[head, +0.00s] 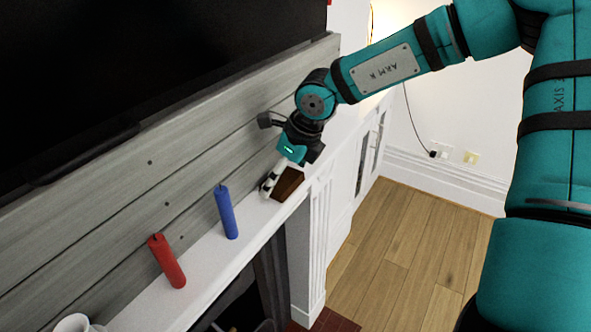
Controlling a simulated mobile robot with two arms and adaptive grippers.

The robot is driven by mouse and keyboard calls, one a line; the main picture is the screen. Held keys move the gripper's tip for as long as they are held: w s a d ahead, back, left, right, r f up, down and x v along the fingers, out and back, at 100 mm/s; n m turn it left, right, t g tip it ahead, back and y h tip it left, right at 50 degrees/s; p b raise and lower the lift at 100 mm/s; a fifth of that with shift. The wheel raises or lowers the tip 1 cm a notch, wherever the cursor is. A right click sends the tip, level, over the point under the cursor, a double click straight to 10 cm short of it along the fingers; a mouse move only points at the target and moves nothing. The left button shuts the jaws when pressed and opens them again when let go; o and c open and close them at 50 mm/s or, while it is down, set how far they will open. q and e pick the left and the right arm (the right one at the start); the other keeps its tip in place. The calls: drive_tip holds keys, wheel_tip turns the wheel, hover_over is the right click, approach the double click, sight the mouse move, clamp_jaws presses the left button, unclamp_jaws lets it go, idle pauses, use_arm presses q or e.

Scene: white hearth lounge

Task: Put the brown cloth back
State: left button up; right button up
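A dark brown piece, which looks like the brown cloth (288,184), is at the right end of the white mantel shelf in the head view. My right gripper (270,186) reaches down over the shelf from the upper right. Its pale finger end is right at the left side of the brown piece. The gripper's body covers the upper part of the brown piece. I cannot tell whether the fingers hold it. My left gripper is not in view.
A blue candle (227,212) and a red candle (167,261) stand on the mantel shelf (205,275) to the left. A white mug (74,324) shows at the bottom left. A dark screen (130,70) hangs above the grey boards. Wooden floor (400,240) lies clear at right.

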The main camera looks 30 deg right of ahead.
drive_tip(key=shift+r, duration=0.1)
drive_tip(key=shift+w+r, duration=0.1)
drive_tip(key=shift+r, duration=0.05)
drive_tip(key=shift+d+r, duration=0.1)
drive_tip(key=shift+r, duration=0.25)
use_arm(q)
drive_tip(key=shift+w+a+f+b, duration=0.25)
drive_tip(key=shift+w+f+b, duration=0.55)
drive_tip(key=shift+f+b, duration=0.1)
use_arm(e)
drive_tip(key=v, duration=1.1)
drive_tip(key=shift+s, duration=0.3)
